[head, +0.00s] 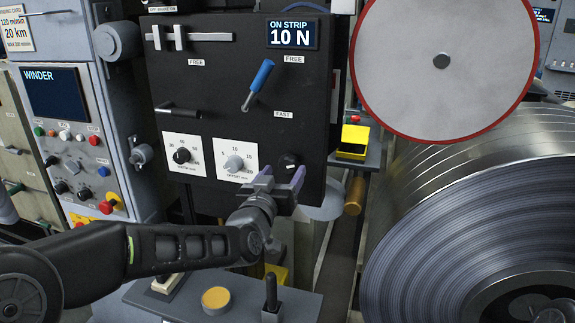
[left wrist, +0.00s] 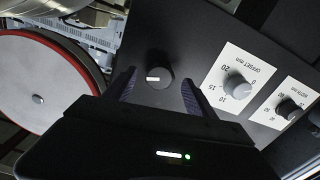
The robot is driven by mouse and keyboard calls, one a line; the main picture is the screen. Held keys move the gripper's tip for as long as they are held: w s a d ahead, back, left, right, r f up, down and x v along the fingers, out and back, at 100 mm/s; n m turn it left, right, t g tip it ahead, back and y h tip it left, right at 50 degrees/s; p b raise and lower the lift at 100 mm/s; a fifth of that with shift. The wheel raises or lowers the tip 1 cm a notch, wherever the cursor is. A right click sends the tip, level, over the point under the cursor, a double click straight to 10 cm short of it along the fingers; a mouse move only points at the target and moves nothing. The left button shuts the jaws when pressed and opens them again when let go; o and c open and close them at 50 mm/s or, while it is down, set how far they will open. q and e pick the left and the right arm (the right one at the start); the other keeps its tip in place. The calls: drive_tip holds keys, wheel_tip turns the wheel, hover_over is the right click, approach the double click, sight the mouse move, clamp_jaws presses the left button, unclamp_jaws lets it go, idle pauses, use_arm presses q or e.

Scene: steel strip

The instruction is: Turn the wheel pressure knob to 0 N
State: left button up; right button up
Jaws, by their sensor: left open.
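The black control panel (head: 215,110) has a display (head: 290,34) reading "ON STRIP 10 N". A round black knob (head: 289,161) with a pale pointer mark is at its lower right; I cannot read a label for it. My left gripper (head: 282,175) is open just in front of it. In the left wrist view the knob (left wrist: 158,77) lies between the two fingertips (left wrist: 158,84), with a gap on each side. I cannot tell whether the fingertips reach around it or stop short. My right gripper is not in view.
A grey offset knob (head: 233,163) and another black knob (head: 182,155) sit on white scales to the left. A blue-handled lever (head: 258,85) is above. A red-rimmed disc (head: 445,110) and a large steel coil (head: 480,215) stand to the right.

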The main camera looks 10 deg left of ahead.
sight(287, 169)
use_arm(q)
drive_tip(key=shift+w+d+p, duration=0.15)
drive_tip(key=shift+w+p, duration=0.15)
drive_tip(key=shift+w, duration=1.45)
drive_tip(key=shift+c, duration=0.3)
drive_tip(key=c, duration=1.3)
